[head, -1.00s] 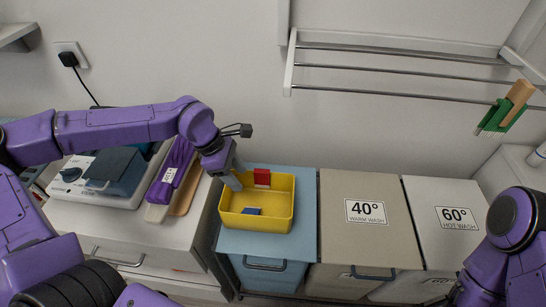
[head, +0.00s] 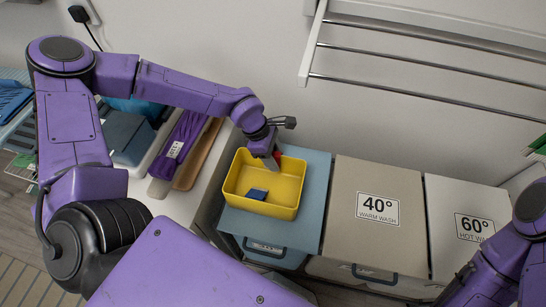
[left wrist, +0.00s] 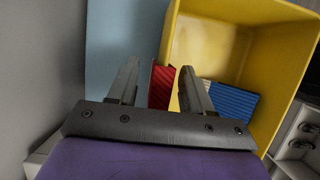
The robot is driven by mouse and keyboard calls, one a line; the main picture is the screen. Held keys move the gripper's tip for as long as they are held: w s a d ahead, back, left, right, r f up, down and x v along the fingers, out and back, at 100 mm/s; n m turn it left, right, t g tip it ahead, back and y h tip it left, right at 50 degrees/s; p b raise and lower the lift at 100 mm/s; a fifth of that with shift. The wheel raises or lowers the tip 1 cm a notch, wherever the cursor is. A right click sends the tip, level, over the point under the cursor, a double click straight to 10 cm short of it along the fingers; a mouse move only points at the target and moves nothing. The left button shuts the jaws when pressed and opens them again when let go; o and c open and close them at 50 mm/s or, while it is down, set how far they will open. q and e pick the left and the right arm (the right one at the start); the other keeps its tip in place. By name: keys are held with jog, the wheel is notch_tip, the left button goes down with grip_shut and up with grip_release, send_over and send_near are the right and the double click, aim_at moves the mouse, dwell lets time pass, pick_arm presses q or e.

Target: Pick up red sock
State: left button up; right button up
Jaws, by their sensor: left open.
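The red sock (head: 277,155) is a small folded red block at the back wall of the yellow bin (head: 231,187); my left gripper partly hides it in the head view. In the left wrist view the ribbed red sock (left wrist: 161,86) shows between the two spread fingers. My left gripper (head: 270,163) is open at the bin's back edge, its fingers pointing down; it also shows in the left wrist view (left wrist: 160,70). I cannot tell whether a finger touches the sock. My right arm shows at lower right, but its gripper is out of frame.
A folded blue item (head: 257,194) lies in the bin. The bin stands on a blue-lidded hamper (head: 315,185). Beside it are the 40° warm wash hamper (head: 374,170) and the 60° hot wash hamper (head: 462,190). A metal rail rack (head: 430,55) is on the wall.

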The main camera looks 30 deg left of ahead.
pick_arm(q)
jog(key=shift+d+f, duration=0.1)
jog(key=shift+f, duration=0.15)
jog(key=c, duration=0.9)
grip_shut()
jog(key=shift+r, duration=0.1)
